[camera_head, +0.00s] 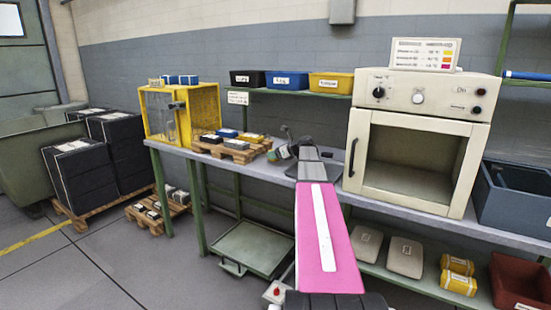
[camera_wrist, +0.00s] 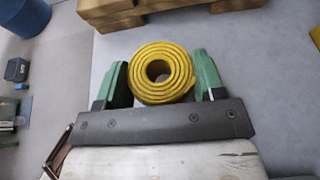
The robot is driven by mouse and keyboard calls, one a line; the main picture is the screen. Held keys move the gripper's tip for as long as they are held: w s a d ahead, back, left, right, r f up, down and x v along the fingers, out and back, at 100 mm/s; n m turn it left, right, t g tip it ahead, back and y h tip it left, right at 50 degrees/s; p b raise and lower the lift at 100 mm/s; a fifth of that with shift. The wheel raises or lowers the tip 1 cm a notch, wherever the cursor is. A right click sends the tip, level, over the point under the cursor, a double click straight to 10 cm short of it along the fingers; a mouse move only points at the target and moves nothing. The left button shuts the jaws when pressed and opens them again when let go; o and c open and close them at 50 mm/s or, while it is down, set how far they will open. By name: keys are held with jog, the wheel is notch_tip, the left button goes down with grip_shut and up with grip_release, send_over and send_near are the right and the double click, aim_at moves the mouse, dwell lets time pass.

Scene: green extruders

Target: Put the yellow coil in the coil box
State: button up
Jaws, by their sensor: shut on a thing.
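The yellow coil (camera_wrist: 161,94) is a flat spiral roll, seen end-on in the wrist view. My gripper (camera_wrist: 162,76) has its two green fingers on either side of the coil and is shut on it. In the head view my gripper (camera_head: 284,152) is over the workbench, right of the wooden pallet; the coil cannot be made out there. I cannot tell which container is the coil box. Labelled black (camera_head: 248,79), blue (camera_head: 287,81) and yellow (camera_head: 331,83) bins stand on the shelf above the bench.
A small wooden pallet (camera_head: 230,152) with several blocks lies left of my gripper. A yellow-framed case (camera_head: 204,108) stands beyond it. A cream oven (camera_head: 353,150) stands close on the right, with a dark blue crate (camera_head: 513,204) past it. A red bin (camera_head: 518,283) is below.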

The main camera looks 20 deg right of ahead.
jog(key=shift+f, duration=0.95)
jog(key=shift+f, duration=0.15)
jog(key=o, duration=1)
jog(key=shift+c, duration=0.2)
